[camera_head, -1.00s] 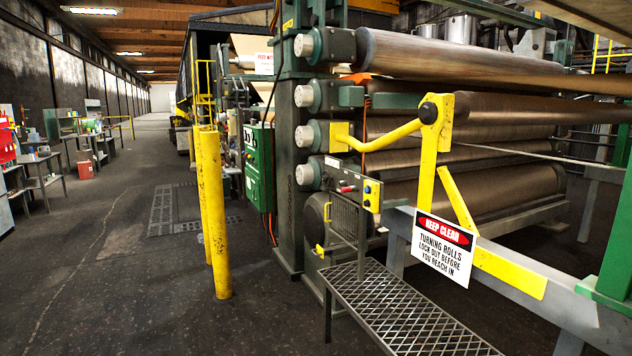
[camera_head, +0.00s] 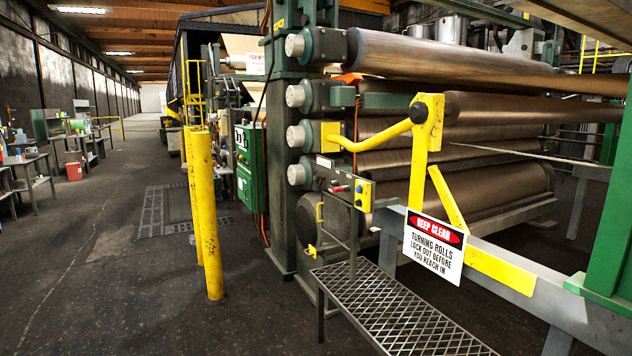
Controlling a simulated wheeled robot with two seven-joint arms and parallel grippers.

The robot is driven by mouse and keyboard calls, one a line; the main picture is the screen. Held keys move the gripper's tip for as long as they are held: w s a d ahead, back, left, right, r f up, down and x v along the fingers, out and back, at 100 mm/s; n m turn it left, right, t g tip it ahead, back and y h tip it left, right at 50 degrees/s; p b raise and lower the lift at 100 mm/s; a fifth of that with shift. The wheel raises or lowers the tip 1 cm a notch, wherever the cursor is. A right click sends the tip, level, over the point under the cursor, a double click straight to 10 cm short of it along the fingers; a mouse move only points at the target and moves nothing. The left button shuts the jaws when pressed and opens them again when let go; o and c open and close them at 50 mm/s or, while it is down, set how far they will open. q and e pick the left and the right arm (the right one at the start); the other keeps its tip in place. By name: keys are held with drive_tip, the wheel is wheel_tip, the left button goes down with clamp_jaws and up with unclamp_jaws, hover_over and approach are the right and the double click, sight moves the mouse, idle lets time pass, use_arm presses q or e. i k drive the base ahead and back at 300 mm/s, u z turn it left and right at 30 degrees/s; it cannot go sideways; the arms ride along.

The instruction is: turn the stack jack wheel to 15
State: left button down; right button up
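The calender stack stands right of centre, with several long brown rolls (camera_head: 500,108) lying one above another between a dark green frame (camera_head: 281,150) and a green post at the right. Pale round roll ends (camera_head: 296,96) line the frame's near side. I cannot make out a stack jack wheel or a number scale for certain. A small grey control box (camera_head: 345,184) with a red knob and a yellow end plate stands before the frame. Neither of my grippers is in view.
A metal grating step (camera_head: 400,312), a grey rail with yellow bars and a "KEEP CLEAR" sign (camera_head: 434,246) stand in front of the rolls. Yellow bollards (camera_head: 207,215) stand left of the stack. The aisle floor (camera_head: 110,260) further left is clear, with benches along the wall.

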sight(316, 179)
drive_tip(key=u, duration=0.5)
drive_tip(key=i, duration=5.75)
drive_tip(key=z, duration=0.65)
drive_tip(key=i, duration=0.85)
drive_tip(key=z, duration=4.25)
drive_tip(key=k, duration=0.3)
drive_tip(key=u, duration=0.15)
